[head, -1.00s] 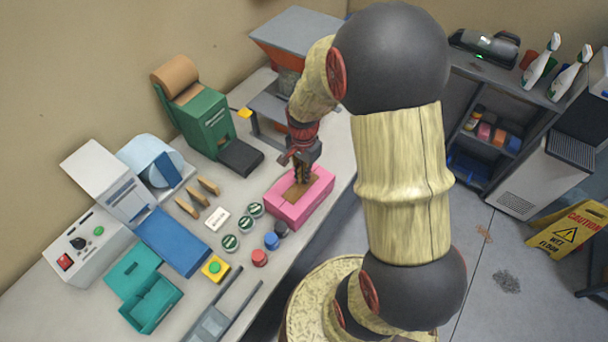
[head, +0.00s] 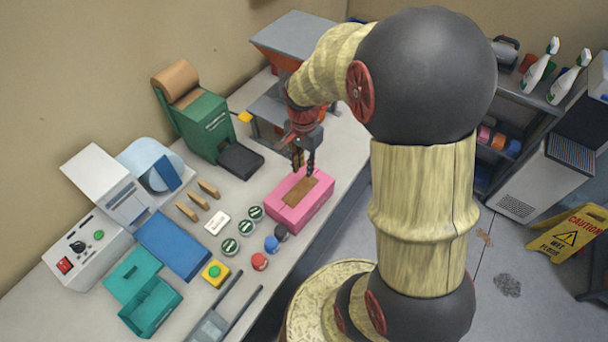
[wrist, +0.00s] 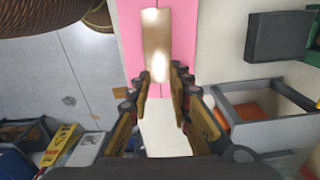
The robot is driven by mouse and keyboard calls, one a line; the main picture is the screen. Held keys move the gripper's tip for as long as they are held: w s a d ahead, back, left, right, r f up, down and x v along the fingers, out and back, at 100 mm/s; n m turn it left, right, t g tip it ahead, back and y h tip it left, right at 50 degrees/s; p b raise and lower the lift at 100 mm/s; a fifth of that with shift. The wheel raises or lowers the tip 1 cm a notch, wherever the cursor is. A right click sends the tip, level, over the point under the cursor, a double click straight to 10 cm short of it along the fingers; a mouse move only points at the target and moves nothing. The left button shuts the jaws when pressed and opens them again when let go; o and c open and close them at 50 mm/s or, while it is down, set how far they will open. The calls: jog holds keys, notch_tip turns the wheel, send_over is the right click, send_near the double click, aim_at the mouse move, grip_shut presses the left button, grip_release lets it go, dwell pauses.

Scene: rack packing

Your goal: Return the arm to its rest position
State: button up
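My gripper (head: 304,168) is just above the pink box (head: 292,218) on the table in the head view. Its fingers are spread apart with nothing between them. The pink box has a brown panel or slot on top (head: 303,192). In the wrist view the open fingers (wrist: 160,95) point toward the pink box (wrist: 131,40), whose brown strip (wrist: 157,45) lies beyond the fingertips. My arm reaches from the right over the table edge.
A green dispenser (head: 205,128) and a grey-orange hopper machine (head: 298,35) stand behind. Round tins, coloured caps, a blue slab (head: 172,243) and a teal box (head: 155,308) lie left. A yellow caution sign (head: 568,240) stands on the floor at right.

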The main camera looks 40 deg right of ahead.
notch_tip(320, 180, up, 5)
jog(key=shift+r, duration=0.1)
dwell(0.3)
